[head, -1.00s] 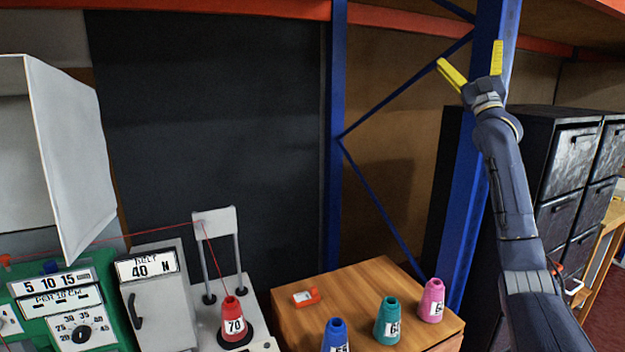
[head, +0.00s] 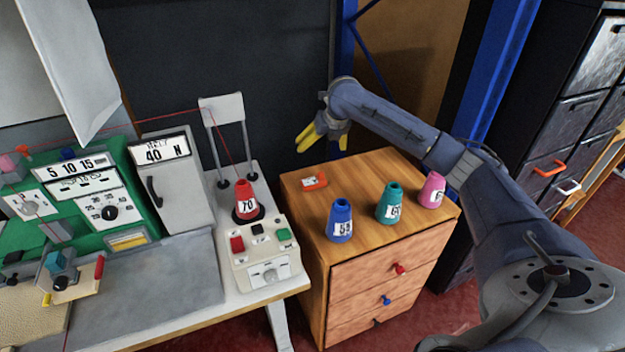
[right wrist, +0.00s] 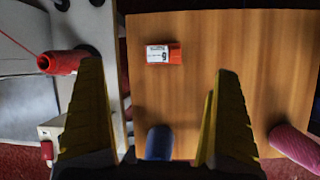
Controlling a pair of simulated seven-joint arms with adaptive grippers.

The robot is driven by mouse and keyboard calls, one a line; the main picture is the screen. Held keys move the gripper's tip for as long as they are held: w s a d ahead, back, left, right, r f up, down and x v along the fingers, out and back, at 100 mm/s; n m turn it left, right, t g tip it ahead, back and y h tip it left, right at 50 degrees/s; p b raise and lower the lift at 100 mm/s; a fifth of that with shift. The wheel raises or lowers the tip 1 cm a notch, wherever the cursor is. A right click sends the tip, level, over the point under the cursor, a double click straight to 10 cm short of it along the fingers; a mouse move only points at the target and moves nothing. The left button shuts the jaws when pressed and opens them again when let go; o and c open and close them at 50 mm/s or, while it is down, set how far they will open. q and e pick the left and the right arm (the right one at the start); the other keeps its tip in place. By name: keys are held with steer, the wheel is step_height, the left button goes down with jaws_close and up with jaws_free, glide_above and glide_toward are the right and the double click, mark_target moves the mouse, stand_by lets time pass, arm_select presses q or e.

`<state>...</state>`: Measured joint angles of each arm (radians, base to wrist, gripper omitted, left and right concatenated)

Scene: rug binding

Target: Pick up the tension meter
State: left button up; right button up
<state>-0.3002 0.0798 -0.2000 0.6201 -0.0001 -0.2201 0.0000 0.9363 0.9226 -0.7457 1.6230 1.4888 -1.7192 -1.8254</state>
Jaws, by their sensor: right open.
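The tension meter looks to be the small orange-red device with a white face (head: 314,182), lying flat on the back left of the wooden cabinet top (head: 360,238). It also shows in the right wrist view (right wrist: 163,54), ahead of the fingers and between their lines. My right gripper (head: 322,142), with yellow fingers, is open and empty. It is above and behind the device in the head view, apart from it. The right wrist view shows its two fingers (right wrist: 158,92) spread wide. My left gripper is not in view.
Blue (head: 340,220), teal (head: 389,203) and pink (head: 432,190) thread cones stand along the cabinet's front and right. A red cone (head: 246,200) with thread stands on the machine at left. A blue rack post (head: 487,100) rises behind my right arm. The cabinet top's middle is clear.

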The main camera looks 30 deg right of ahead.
step_height(320, 180, down, 3)
steer(key=s+n+g, duration=0.1)
steer(key=s+n, duration=0.1)
glide_above(313, 180)
steer(key=s, duration=0.3)
step_height(313, 180, down, 10)
steer(key=shift+w, duration=0.1)
steer(key=shift+x, duration=3.2)
steer(key=shift+w, duration=0.1)
steer(key=shift+r, duration=0.1)
steer(key=c, duration=1.2)
steer(key=shift+o, duration=0.2)
